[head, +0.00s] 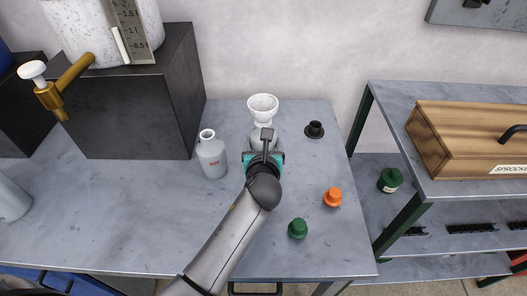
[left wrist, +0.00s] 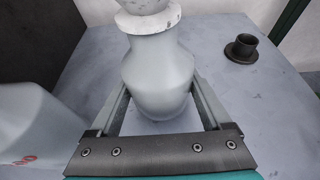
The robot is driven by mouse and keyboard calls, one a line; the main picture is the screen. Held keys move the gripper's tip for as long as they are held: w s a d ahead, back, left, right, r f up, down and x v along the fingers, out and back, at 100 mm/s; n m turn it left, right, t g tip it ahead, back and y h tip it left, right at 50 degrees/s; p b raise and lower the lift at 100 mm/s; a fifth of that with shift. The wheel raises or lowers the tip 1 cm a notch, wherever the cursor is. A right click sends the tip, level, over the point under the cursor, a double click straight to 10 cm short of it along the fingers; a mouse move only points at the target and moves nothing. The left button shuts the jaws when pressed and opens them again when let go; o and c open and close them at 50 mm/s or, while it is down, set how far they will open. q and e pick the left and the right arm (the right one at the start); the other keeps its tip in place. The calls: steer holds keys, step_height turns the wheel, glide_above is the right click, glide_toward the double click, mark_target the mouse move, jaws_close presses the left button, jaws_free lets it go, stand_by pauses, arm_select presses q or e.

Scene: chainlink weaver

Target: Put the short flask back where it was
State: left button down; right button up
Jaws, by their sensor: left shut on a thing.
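A grey flask (left wrist: 158,75) stands between the fingers of my left gripper (head: 264,150), with a white funnel (head: 263,106) in its mouth. In the head view the gripper hides most of this flask; its shoulder (head: 262,133) shows just under the funnel. The left wrist view shows one finger on each side of its body, and the gripper is shut on it. It looks upright, on or just above the table; I cannot tell which. A second grey flask (head: 212,158) with a red mark stands open to the left. My right gripper is not in view.
On the table (head: 110,215) are a black stepped ring (head: 315,130), an orange stopper (head: 333,197) and a green stopper (head: 298,228). A dark block (head: 140,115) bears a white tank with a brass tap (head: 66,85). A shelf with a wooden box (head: 470,135) stands right.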

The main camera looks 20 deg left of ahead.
arm_select(q)
steer(key=shift+f, duration=0.9)
steer(key=shift+r, duration=0.1)
jaws_free()
steer(key=shift+f, duration=0.2)
steer(key=shift+r, duration=0.1)
steer(key=shift+s+r, duration=0.15)
steer(key=shift+s, duration=0.05)
steer(key=p+v, duration=0.3)
steer(key=v, duration=0.8)
steer(key=shift+s+d, duration=0.2)
steer(key=shift+s, duration=0.15)
